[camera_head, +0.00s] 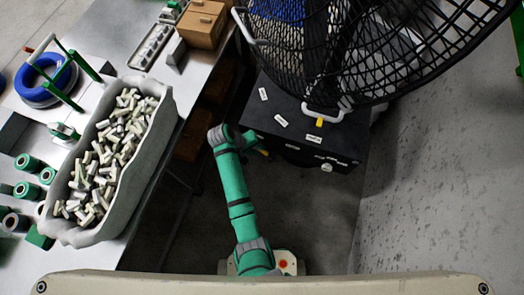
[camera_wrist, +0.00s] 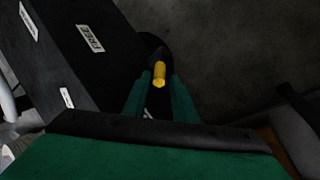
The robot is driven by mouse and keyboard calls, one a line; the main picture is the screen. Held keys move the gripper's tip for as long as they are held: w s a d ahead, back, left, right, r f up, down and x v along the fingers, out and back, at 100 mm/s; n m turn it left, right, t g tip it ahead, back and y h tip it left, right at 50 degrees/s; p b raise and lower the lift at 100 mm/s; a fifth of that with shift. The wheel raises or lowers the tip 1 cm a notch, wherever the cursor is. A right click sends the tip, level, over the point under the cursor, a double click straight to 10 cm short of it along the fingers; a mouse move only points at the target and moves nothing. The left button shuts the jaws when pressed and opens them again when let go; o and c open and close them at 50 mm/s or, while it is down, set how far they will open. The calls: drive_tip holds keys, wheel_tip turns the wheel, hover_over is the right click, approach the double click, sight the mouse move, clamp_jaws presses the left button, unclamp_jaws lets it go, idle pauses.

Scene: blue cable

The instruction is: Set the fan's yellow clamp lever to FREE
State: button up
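The yellow clamp lever (camera_wrist: 159,74) shows in the wrist view beside a corner of the fan's black base (camera_wrist: 65,65). Its end points toward the wrist camera. My gripper (camera_wrist: 160,88) has one green finger on each side of the lever, with a dark gap between, so it looks open. Whether a finger touches the lever is unclear. A white FREE label (camera_wrist: 90,38) is on the base, left of the lever. In the head view a small yellow bit (camera_head: 264,153) shows at my gripper, left of the fan's base (camera_head: 340,150); the fingers are mostly hidden.
The large black fan (camera_head: 350,50) stands over its base at the upper right. Another yellow part (camera_head: 319,122) sits under its white handle. A workbench (camera_head: 190,90) with a grey bin (camera_head: 140,170) of parts runs along the left. The floor right of the base is clear.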

drive_tip(key=x, duration=0.5)
drive_tip(key=shift+w+f, duration=0.25)
drive_tip(key=shift+w, duration=0.1)
clamp_jaws()
